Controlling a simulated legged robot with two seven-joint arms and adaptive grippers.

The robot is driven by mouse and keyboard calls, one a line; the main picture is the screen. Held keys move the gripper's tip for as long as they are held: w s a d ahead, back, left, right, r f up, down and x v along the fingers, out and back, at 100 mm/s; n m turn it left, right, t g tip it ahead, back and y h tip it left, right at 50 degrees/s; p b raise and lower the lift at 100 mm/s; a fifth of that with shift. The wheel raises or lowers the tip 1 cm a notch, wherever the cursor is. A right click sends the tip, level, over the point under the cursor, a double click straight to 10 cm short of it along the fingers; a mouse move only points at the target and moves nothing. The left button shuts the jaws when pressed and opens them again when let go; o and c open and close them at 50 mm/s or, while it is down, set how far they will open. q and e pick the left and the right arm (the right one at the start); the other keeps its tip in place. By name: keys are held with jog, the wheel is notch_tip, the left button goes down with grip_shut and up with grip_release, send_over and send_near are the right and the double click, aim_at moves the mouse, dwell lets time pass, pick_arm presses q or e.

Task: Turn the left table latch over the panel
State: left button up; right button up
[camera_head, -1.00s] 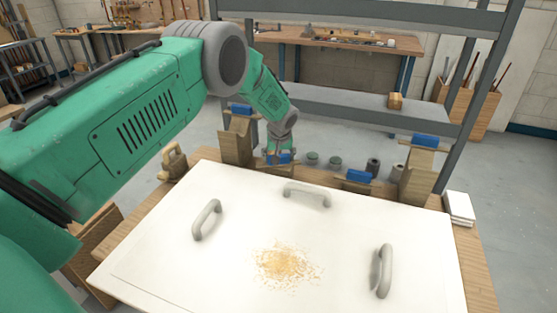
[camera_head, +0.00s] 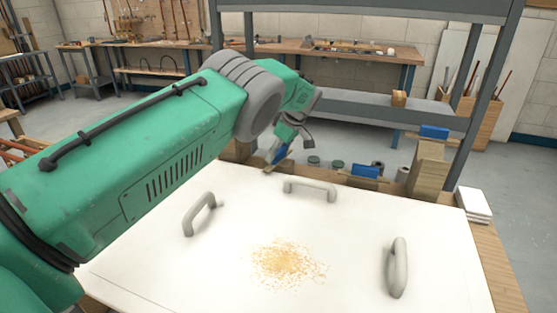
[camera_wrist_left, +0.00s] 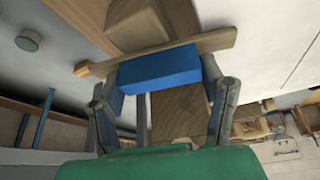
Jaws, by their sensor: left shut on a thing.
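The left table latch is a wooden bar (camera_wrist_left: 190,49) with a blue block (camera_wrist_left: 158,69) as its handle. In the head view its blue block (camera_head: 281,155) is tilted, just behind the white panel's (camera_head: 350,225) far edge, left of the middle handle. My left gripper (camera_wrist_left: 165,82) is shut on the blue block, one finger at each end. In the wrist view the bar's right end reaches the panel's edge (camera_wrist_left: 270,35); I cannot tell how far it overlaps. My right gripper is not in view.
A second blue-handled latch (camera_head: 365,171) sits at the panel's back right. A wooden post (camera_head: 427,165) with a blue block stands beyond it. Three grey handles, including the middle one (camera_head: 310,187), and sawdust (camera_head: 288,262) are on the panel. A shelf frame (camera_head: 365,108) rises behind.

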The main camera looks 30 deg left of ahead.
pick_arm(q)
jog(key=shift+s+d+f+n+g+b, duration=0.15)
jog(key=shift+f+n+g+b, duration=0.3)
jog(key=shift+n+b, duration=0.35)
jog(key=o, duration=1.4)
jog(key=shift+o, duration=1.3)
jog(key=shift+w, duration=0.25)
jog(key=shift+r, duration=0.65)
jog(key=shift+w+v, duration=0.15)
jog(key=shift+v, duration=1.4)
jog(key=shift+w+v, duration=0.1)
jog(key=shift+v, duration=1.45)
jog(key=shift+d+f, duration=0.1)
jog(key=shift+d, duration=0.05)
jog(key=shift+c, duration=0.3)
